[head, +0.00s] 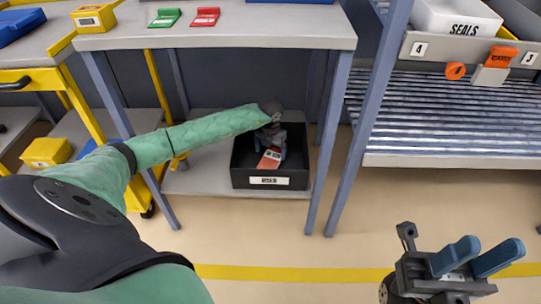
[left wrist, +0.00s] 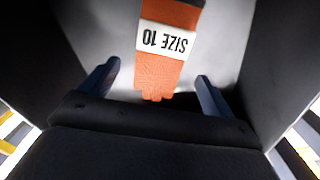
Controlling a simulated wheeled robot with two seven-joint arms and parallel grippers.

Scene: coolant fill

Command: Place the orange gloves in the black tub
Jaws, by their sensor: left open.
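The orange gloves (head: 268,161) lie inside the black tub (head: 240,180), which stands on the low shelf under the bench. In the left wrist view the gloves (left wrist: 162,70) show a white "SIZE 10" band, with the tub's dark walls around them. My left gripper (head: 273,142) points down into the tub, its fingers (left wrist: 158,78) spread apart with nothing gripped. The gloves appear beyond and between the fingertips. Whether a finger touches them I cannot tell. My right gripper (head: 492,247) is open and empty over the floor at lower right.
The bench top (head: 260,30) above the tub carries a green card (head: 165,18) and a red card (head: 205,17). A bench leg (head: 322,150) stands right of the tub. A roller rack (head: 450,120) is further right. Open floor with a yellow line (head: 300,273) lies in front.

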